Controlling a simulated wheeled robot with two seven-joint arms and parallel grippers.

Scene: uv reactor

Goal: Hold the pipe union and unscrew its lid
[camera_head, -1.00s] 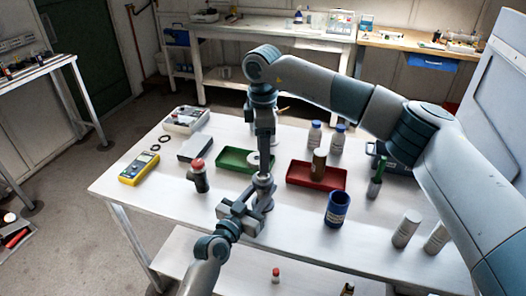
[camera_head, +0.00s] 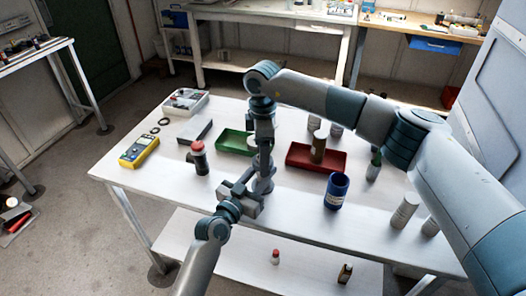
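The pipe union (camera_head: 263,186) is a small dark grey piece near the front middle of the white table (camera_head: 170,205). It is mostly hidden between my grippers, and I cannot make out its lid separately. My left gripper (camera_head: 254,192) reaches in from the lower left, low over the table, and appears shut on the union's body. My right gripper (camera_head: 263,168) points straight down over the union's top, under my raised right forearm. Its fingers are too small and covered to show whether they are shut.
A green tray (camera_head: 224,145) stands behind the union and a red tray (camera_head: 335,160) to its right, with a brown bottle (camera_head: 318,147). A blue container (camera_head: 336,191) stands to the right, a red-topped part (camera_head: 199,158) to the left. The table's front left is clear.

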